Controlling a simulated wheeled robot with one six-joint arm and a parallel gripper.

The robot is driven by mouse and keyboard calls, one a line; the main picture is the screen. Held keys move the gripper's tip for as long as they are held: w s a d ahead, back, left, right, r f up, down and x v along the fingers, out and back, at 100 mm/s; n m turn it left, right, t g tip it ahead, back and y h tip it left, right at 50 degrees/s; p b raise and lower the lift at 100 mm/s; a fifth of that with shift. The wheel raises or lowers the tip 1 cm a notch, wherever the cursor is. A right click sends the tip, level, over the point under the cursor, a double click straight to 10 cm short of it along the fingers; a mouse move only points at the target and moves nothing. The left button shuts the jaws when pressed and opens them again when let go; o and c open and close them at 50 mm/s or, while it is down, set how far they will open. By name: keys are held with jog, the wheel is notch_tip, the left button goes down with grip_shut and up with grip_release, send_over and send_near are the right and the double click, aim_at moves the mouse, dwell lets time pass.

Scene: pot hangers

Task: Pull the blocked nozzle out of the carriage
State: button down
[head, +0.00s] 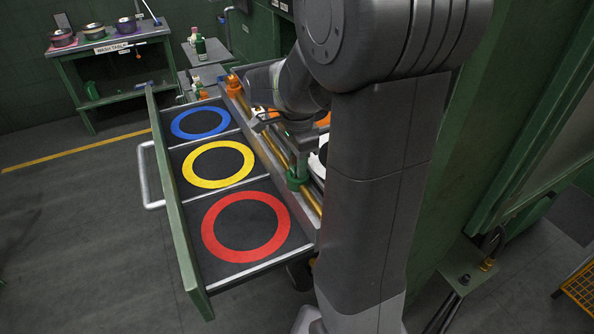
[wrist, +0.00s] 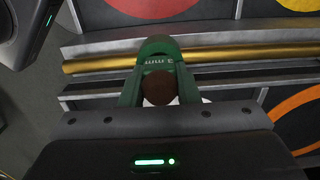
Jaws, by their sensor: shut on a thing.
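The green carriage (head: 297,179) sits on a gold rail beside the open drawer in the head view. In the wrist view its rounded green body (wrist: 158,46) carries upside-down lettering and lies over the gold rail. The nozzle (wrist: 158,90) shows as a dark brown round top between two green-grey uprights. My gripper (head: 298,160) points down just above the carriage. It is shut on the nozzle, seen from above in the wrist view (wrist: 158,96). The nozzle's lower part is hidden, so I cannot tell how deep it sits in the carriage.
The gold rail (head: 268,142) runs diagonally, with an orange fitting (head: 233,85) at its far end. The open drawer (head: 191,258) holds blue (head: 200,123), yellow (head: 218,181) and red (head: 246,258) rings on dark, otherwise bare panels. A wash table (head: 115,42) with pots stands behind.

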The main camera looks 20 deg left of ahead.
jog(key=shift+r+p, duration=0.75)
jog(key=shift+r, duration=0.1)
dwell(0.6)
jog(key=shift+r+p, duration=2.15)
jog(key=shift+r, duration=0.4)
jog(key=shift+f, duration=0.1)
